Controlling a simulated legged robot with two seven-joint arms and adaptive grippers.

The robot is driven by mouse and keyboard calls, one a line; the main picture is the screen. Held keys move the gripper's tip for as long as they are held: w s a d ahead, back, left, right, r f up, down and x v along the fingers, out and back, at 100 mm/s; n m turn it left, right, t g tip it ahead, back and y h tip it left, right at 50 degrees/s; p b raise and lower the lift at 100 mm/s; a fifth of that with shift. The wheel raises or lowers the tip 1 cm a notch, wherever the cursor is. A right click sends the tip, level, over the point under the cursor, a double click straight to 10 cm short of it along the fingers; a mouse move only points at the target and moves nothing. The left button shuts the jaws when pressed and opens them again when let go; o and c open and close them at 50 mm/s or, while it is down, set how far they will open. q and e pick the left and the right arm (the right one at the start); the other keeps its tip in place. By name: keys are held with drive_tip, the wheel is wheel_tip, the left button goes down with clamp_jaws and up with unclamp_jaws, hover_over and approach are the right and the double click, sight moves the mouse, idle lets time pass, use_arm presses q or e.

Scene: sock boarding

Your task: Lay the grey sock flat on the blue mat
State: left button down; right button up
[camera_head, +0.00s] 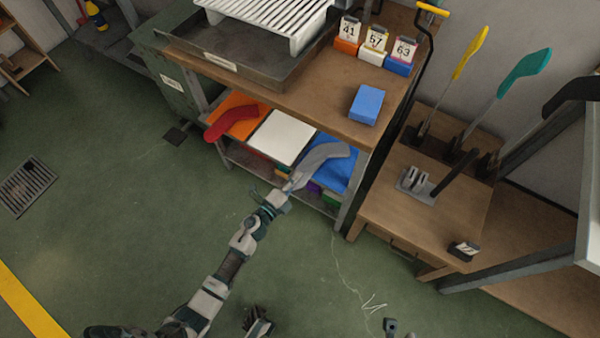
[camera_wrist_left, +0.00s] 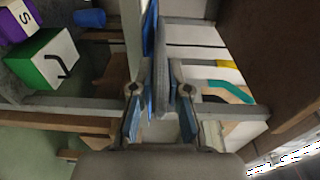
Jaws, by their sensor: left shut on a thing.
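The grey sock (camera_head: 326,153) stretches up and right from my left gripper (camera_head: 289,188), over the blue mat (camera_head: 345,174) on the lower shelf. Its near end is at the gripper and its far part bends right. I cannot tell how much of it touches the mat. My left gripper is shut on the sock at the shelf's front edge. In the left wrist view, the sock (camera_wrist_left: 162,70) stands as a narrow grey strip between the two fingers (camera_wrist_left: 160,112). My right gripper cannot be made out surely; only small dark parts show at the bottom edge.
A white mat (camera_head: 282,137) and an orange mat with a red sock (camera_head: 232,122) lie left of the blue mat. The wooden worktop (camera_head: 300,93) overhangs the shelf. A table leg (camera_head: 352,198) stands right of it. The green floor in front is mostly clear.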

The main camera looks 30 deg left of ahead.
use_arm(q)
drive_tip(key=shift+f, duration=0.1)
drive_tip(key=c, duration=0.7)
unclamp_jaws()
drive_tip(key=shift+f, duration=0.15)
idle(0.3)
drive_tip(key=shift+f+b, duration=0.5)
drive_tip(key=shift+b, duration=0.05)
drive_tip(key=shift+s, duration=0.1)
